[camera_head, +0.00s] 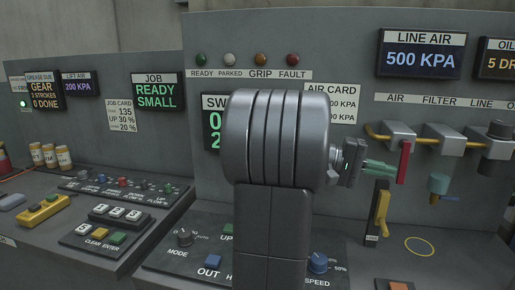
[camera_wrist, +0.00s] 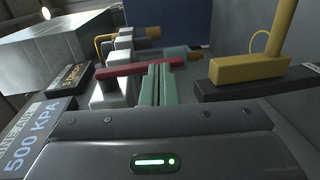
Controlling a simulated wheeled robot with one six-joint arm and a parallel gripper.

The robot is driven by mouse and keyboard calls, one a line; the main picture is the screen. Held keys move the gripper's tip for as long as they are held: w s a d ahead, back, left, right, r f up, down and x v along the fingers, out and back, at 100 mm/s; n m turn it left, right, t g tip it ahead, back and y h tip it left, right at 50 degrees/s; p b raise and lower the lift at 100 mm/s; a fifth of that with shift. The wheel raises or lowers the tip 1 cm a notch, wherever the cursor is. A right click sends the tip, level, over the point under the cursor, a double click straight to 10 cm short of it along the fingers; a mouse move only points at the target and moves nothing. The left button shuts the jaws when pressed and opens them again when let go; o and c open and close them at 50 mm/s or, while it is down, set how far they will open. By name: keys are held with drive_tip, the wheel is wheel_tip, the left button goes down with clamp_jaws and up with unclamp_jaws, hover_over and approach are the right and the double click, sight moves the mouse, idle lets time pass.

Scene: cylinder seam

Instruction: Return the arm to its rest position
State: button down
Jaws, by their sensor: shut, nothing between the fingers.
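My arm (camera_head: 275,145) stands in the middle of the head view, its grey rounded joint in front of the panel. My gripper (camera_head: 392,174) points right from it, with green fingers close to the panel's valves. The fingers are together and empty; they also show in the wrist view (camera_wrist: 158,85). A red lever (camera_head: 404,160) hangs by the fingertips, and in the wrist view the red bar (camera_wrist: 125,73) crosses near them. I cannot tell whether they touch. My arm hides part of the panel and its SW display.
A yellow handle (camera_head: 382,212) stands just below the gripper, and it is at right in the wrist view (camera_wrist: 250,70). Grey valve blocks (camera_head: 398,134) on a yellow pipe are above right. A control desk with knobs (camera_head: 185,237) and buttons lies below. A teal-topped fitting (camera_head: 439,184) hangs further right.

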drive_tip(key=w+a+r+t+y+p, duration=0.1)
drive_tip(key=a+r+y+p, duration=0.4)
drive_tip(key=p, duration=0.5)
drive_tip(key=shift+w+a+r+y, duration=0.15)
drive_tip(key=shift+r+y, duration=0.1)
drive_tip(key=shift+y, duration=0.25)
idle(0.3)
